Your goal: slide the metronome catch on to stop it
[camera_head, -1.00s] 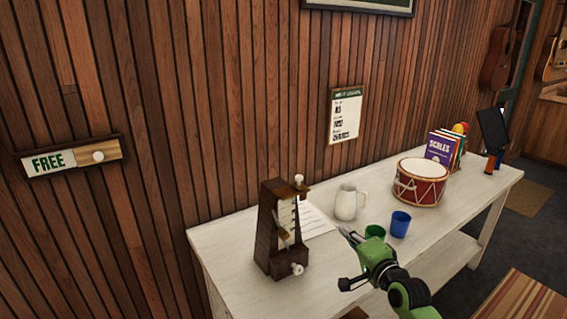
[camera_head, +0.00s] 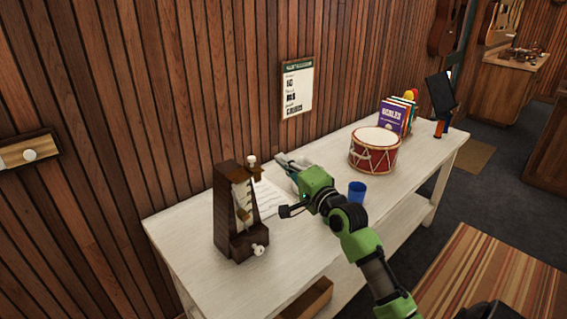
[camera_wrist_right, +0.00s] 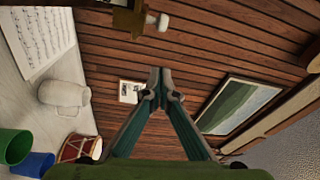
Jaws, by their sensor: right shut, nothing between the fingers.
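The dark wooden metronome (camera_head: 232,222) stands upright on the white table. A pale knob (camera_head: 252,161) sits on the catch at its top right, and another pale knob sticks out low on its side. In the right wrist view, a brown wooden part with a pale knob (camera_wrist_right: 157,21) shows at the top edge; I take it to be the catch. My green right gripper (camera_head: 282,159) is shut and empty, its tips just right of the upper knob in the head view, apparently apart from it. In the right wrist view, the fingertips (camera_wrist_right: 161,82) meet below the knob.
A sheet of music (camera_wrist_right: 38,42) lies beside the metronome. A white jug (camera_wrist_right: 65,93), a green cup (camera_wrist_right: 14,146), a blue cup (camera_head: 357,192) and a red drum (camera_head: 374,151) stand farther right on the table (camera_head: 180,240). Books are behind the drum.

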